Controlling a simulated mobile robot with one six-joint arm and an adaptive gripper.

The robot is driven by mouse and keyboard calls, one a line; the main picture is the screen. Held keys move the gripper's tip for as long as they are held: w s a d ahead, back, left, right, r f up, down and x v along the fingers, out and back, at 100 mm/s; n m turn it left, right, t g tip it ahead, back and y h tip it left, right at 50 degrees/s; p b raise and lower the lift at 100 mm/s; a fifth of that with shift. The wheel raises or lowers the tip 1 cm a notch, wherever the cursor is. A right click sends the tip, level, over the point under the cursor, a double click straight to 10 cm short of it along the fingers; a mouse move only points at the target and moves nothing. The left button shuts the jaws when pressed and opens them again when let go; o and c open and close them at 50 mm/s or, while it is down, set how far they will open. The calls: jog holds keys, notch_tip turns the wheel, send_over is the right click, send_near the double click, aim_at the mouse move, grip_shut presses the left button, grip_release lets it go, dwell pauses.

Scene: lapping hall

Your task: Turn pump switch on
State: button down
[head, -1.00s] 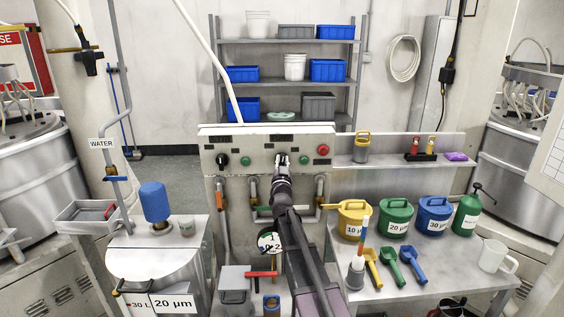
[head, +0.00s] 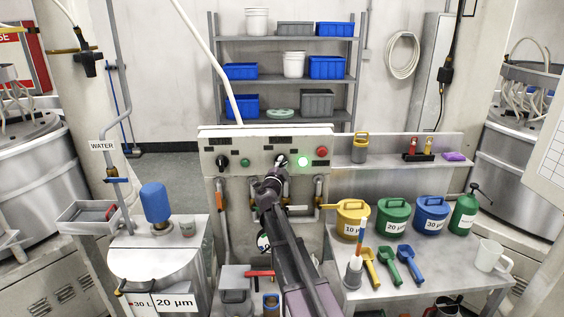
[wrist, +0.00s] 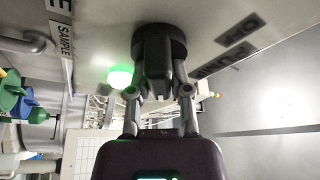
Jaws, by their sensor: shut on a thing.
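The pump switch is a black rotary knob (wrist: 158,55) on the grey control panel (head: 262,145). In the wrist view my gripper (wrist: 160,88) has its fingers closed on both sides of the knob's grip bar. Lettering beside it reads upside down, apparently PUMP and OFF. In the head view my gripper (head: 281,162) is at the panel and largely hides the knob. A lamp just right of it glows bright green (head: 302,162); it also shows lit in the wrist view (wrist: 120,76).
Left on the panel are another black knob (head: 222,161) and a green button (head: 245,162); a red button (head: 321,152) sits at the right. Pipes run below. The right bench holds a yellow pot (head: 352,221), several other containers and scoops. A blue cylinder (head: 154,203) stands left.

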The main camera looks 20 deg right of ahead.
jog(key=shift+m, duration=0.4)
jog(key=c, duration=0.6)
grip_release()
jog(key=shift+o, duration=0.2)
jog(key=shift+n, duration=0.3)
